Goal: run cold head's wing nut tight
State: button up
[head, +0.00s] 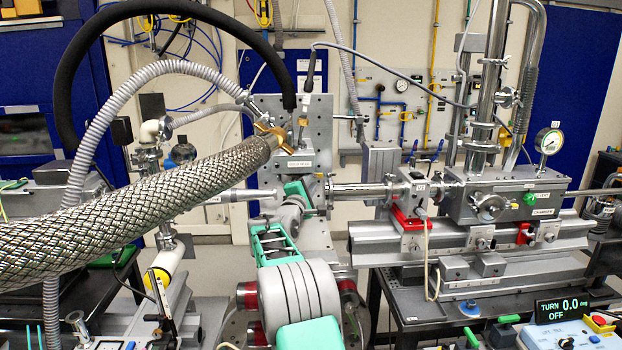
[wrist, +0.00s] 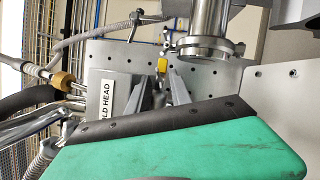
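The cold head (head: 295,162) is a grey box with a white label, under a braided metal hose with a brass fitting. Its labelled face shows in the wrist view (wrist: 108,96), left of my gripper. My gripper (wrist: 164,86) points at the perforated plate beside the box; its two grey fingers stand apart. A small metallic part shows between the fingers, perhaps the wing nut, but it is too small to tell. I see no clear contact with it. A yellow piece (wrist: 162,66) sits just beyond the fingertips. In the head view my arm hides the gripper's fingertips and the nut.
The thick braided hose (head: 130,205) crosses the left foreground. A horizontal steel beam pipe (head: 355,190) lies close on the right, with its flange (wrist: 202,47) near the fingers in the wrist view. The perforated plate (head: 318,115) stands behind. A control box (head: 580,332) reads 0.0, OFF.

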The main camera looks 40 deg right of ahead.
jog(key=shift+c, duration=0.3)
grip_shut()
dwell(1.1)
